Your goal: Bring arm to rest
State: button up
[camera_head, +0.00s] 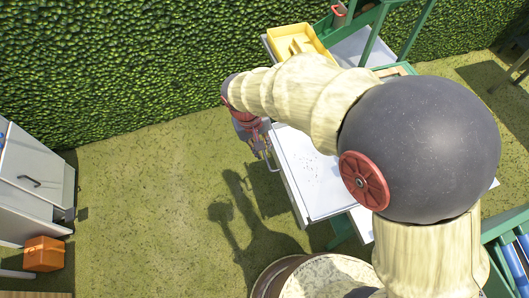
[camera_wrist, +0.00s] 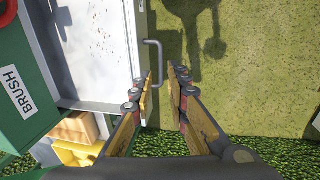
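My arm reaches across the head view from the lower right. My gripper (camera_head: 264,150) hangs beside the front edge of a white pulled-out drawer (camera_head: 310,178). In the wrist view my gripper (camera_wrist: 160,76) has its two fingers apart, with grass visible between them and nothing held. The drawer's metal bar handle (camera_wrist: 159,62) shows just beyond the fingertips, close to the left one. Whether a finger touches it I cannot tell. The drawer (camera_wrist: 98,50) has small dark specks on its inside surface.
A green workbench (camera_head: 373,38) holds a yellow tray (camera_head: 297,41) at the back. A hedge (camera_head: 120,60) runs behind. A white cabinet (camera_head: 32,170) and an orange box (camera_head: 43,254) stand at the left. A round-topped object (camera_head: 330,278) is at the bottom. Open grass (camera_head: 150,200) lies between.

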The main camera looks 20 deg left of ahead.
jog(key=shift+r, duration=0.45)
dwell(0.3)
jog(key=s+d+r+m+t, duration=0.1)
jog(key=s+d+r, duration=0.3)
jog(key=d, duration=0.6)
jog(key=s+d+r+m+t+y, duration=0.1)
jog(key=s+d+r+m+t, duration=0.1)
jog(key=d+r, duration=0.7)
jog(key=s+d+r+m+t, duration=0.1)
jog(key=s+d+r+m, duration=0.3)
jog(key=d, duration=0.9)
notch_tip(320, 180, up, 3)
jog(key=shift+s+d+r+y, duration=0.2)
jog(key=shift+s+y, duration=0.1)
jog(key=shift+s, duration=0.55)
